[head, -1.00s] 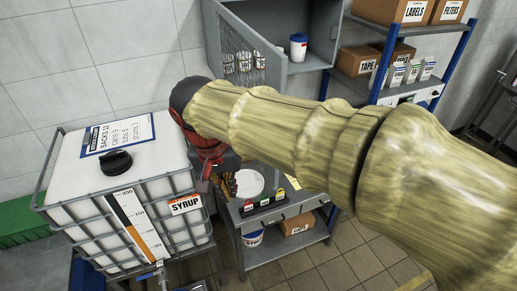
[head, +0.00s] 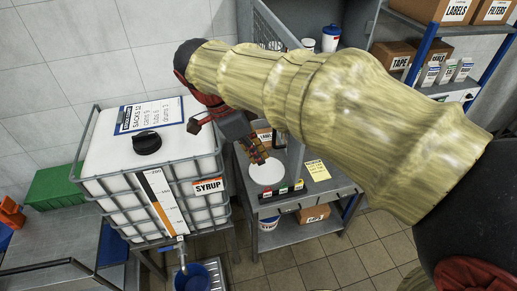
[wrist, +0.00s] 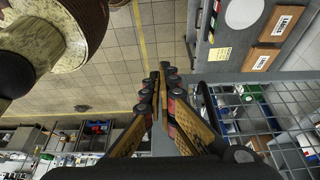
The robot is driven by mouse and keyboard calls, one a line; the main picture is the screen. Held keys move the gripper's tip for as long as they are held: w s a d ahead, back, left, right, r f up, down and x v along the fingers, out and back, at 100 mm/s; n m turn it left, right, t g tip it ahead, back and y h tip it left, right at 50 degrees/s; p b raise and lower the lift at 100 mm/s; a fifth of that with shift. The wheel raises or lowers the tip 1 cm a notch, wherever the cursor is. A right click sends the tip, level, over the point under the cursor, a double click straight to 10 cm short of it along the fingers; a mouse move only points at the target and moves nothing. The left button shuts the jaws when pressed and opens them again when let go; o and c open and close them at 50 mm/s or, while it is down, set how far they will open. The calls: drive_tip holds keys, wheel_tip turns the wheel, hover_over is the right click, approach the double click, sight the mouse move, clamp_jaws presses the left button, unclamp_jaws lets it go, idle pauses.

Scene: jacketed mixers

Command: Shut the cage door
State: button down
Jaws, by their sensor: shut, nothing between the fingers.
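The cage door (head: 266,31) is a grey-framed wire-mesh panel, standing open at the left of a grey wall cabinet (head: 352,32). My arm hides much of it in the head view. In the wrist view, mesh (wrist: 285,112) that looks like this door fills the lower right, beside my fingers. My gripper (head: 259,157) hangs below my arm, above the grey bench and left of the cabinet. Its fingers are together and empty in the wrist view (wrist: 160,80). I cannot tell whether the gripper touches the door.
A white syrup tank (head: 110,150) in a wire cage stands at the left. A grey bench (head: 325,188) with a white plate (head: 266,172) is under my gripper. Shelving with boxes (head: 397,57) is at the right. Tiled floor (head: 375,245) is clear in front.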

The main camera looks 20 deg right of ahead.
drive_tip(key=d+f+p, duration=0.2)
drive_tip(key=d+f, duration=0.3)
drive_tip(key=d, duration=0.1)
drive_tip(key=shift+s+d+f+p, duration=0.15)
drive_tip(key=shift+f+p, duration=0.15)
drive_tip(key=shift+f, duration=0.1)
drive_tip(key=shift+d, duration=0.15)
